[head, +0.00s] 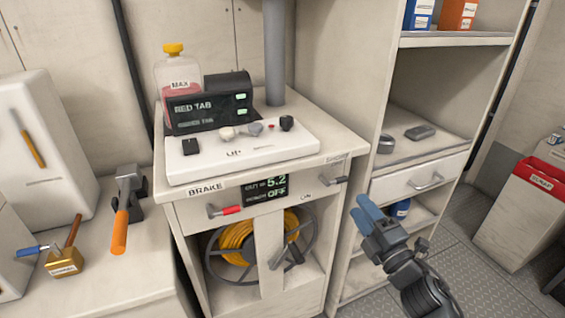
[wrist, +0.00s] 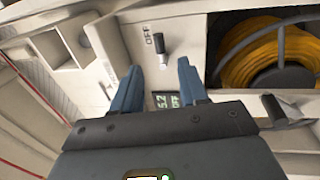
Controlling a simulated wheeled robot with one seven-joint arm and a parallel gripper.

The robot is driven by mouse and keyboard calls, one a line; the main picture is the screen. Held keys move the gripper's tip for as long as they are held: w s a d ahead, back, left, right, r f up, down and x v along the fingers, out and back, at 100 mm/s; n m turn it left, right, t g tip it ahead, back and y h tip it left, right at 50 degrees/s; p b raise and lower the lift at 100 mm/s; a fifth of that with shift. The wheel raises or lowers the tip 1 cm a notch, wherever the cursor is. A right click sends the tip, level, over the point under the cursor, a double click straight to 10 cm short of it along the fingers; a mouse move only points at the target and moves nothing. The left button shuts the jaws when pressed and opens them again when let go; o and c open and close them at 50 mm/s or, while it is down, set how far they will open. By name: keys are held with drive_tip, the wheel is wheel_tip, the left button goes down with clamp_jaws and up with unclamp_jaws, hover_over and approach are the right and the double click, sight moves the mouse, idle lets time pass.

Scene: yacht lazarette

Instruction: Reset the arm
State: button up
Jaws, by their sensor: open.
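My gripper (head: 371,215) is at the lower right of centre in the head view, in front of the shelf unit and right of the brake cabinet. Its blue fingers point up and left. In the wrist view the two blue fingers (wrist: 158,88) stand apart with nothing between them, so it is open and empty. Beyond the fingers, the wrist view shows the cabinet front with a small lit display (wrist: 167,100) and a dark lever (wrist: 162,50) by an OFF label. No contact with the cabinet shows.
The cabinet's panel (head: 322,140) holds a BRAKE label, a red-handled lever (head: 225,211) and a display (head: 265,187). A yellow hose reel (head: 238,240) sits below. A drawer (head: 420,180) is right. A red-topped bin (head: 541,177) stands far right. Open floor (head: 470,285) lies lower right.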

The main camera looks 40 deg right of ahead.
drive_tip(key=s+a+f+m+g+y, duration=0.1)
drive_tip(key=s+a+f+m+y, duration=0.15)
drive_tip(key=s+a+m, duration=0.75)
drive_tip(key=s+a+r+m+g+y, duration=0.1)
drive_tip(key=s+a+r+m, duration=0.1)
drive_tip(key=s+a, duration=0.5)
drive_tip(key=s+a+r+m+g+y, duration=0.2)
drive_tip(key=s+a+r, duration=0.3)
drive_tip(key=s, duration=0.6)
drive_tip(key=shift+a+m+g, duration=0.3)
drive_tip(key=shift+a+m, duration=0.2)
drive_tip(key=shift+a, duration=0.55)
